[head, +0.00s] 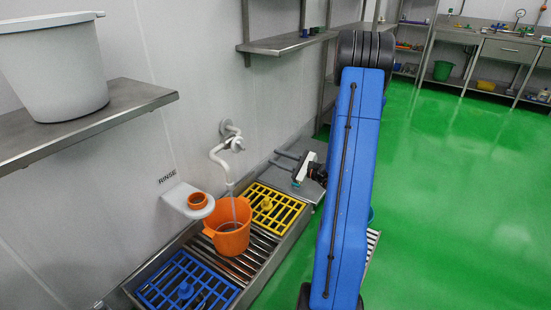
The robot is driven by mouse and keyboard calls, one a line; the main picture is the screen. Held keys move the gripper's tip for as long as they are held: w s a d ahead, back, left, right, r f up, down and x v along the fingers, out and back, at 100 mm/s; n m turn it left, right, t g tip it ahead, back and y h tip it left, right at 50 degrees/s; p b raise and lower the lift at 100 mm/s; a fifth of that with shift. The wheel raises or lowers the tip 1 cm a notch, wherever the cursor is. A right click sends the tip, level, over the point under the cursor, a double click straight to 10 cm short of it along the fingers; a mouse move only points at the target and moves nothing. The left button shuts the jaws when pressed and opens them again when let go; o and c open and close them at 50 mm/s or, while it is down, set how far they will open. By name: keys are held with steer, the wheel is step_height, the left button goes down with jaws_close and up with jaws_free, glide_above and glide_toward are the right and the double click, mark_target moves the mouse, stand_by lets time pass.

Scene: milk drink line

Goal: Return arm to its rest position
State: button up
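My blue arm (345,190) stretches up through the middle of the head view and hides part of what lies behind it. My gripper (303,169) seems to be the dark and grey part showing just left of the arm, over the grey metal surface at the far end of the drain bench. It is small and partly covered by the arm, so I cannot tell whether its fingers are open or shut, or whether they hold anything. A small white and teal piece shows at its lower left.
An orange bucket (229,240) stands under the white wall tap (221,157) on the slatted bench, between yellow (271,209) and blue (187,287) grates. A shelf (130,100) bears a white bucket (55,70). Green floor (455,200) is open at right.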

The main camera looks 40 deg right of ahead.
steer(key=s+a+r+n+g+y, duration=0.2)
steer(key=s+a+r+n+g, duration=0.15)
steer(key=a, duration=0.65)
steer(key=s+a+r+n+g+y, duration=0.25)
steer(key=s+a+n+g, duration=0.2)
steer(key=a, duration=0.45)
steer(key=s+a+r+n+g+y, duration=0.1)
steer(key=s+a+r+n+g, duration=0.3)
steer(key=a, duration=0.6)
steer(key=s+a+n+g+h, duration=0.3)
steer(key=s+a+n+h, duration=0.3)
steer(key=s, duration=0.5)
steer(key=s+d+r+n+t+h, duration=0.2)
steer(key=s+d+r+n+h, duration=0.2)
steer(key=s+n, duration=0.4)
steer(key=shift+s+d+r+t+h, duration=0.4)
steer(key=shift+s+d+h, duration=0.45)
steer(key=shift+d, duration=0.1)
